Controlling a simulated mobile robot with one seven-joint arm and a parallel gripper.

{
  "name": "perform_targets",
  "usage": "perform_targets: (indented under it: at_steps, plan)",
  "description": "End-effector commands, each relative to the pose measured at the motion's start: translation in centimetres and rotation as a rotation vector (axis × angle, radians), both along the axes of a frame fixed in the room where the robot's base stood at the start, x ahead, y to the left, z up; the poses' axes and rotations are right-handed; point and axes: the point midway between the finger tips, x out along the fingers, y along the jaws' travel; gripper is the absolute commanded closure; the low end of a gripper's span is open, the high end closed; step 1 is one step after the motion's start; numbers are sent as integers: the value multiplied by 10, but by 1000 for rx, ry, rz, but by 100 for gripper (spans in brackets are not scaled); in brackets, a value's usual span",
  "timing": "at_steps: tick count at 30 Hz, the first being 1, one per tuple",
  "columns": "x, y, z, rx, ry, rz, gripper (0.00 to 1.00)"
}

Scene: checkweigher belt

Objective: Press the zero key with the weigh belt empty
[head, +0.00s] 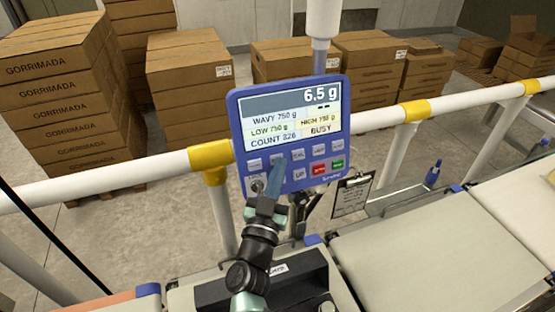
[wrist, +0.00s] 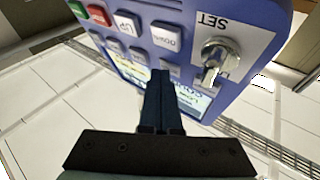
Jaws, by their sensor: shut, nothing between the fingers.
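The blue control panel (head: 240,135) stands on a post; its display (head: 292,112) reads 6.5 g, with BUSY and COUNT 326. It also shows upside down in the wrist view (wrist: 245,20). My gripper (head: 281,164) is shut and empty, its fingertips at the upper row of keys, left of the CAL key (head: 298,155). In the wrist view the shut fingers (wrist: 160,75) cover part of that row; I cannot tell whether they touch a key. I cannot read a zero key. The belt section (head: 390,260) right of the panel is bare; whether it is the weigh belt is unclear.
A key switch marked SET (wrist: 215,55) is beside the keys. A white rail (head: 375,120) with yellow joints runs behind the panel. A clipboard (head: 352,194) hangs at its right. Brown cartons (head: 185,70) stand beyond the rail. Another belt section (head: 520,205) is at right.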

Motion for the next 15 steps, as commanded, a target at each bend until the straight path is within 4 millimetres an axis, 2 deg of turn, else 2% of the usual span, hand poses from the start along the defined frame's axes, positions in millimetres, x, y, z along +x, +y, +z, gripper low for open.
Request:
perform_targets:
  at_steps: [15]
  plan:
    - [-15,-6,5,0,1,0,100]
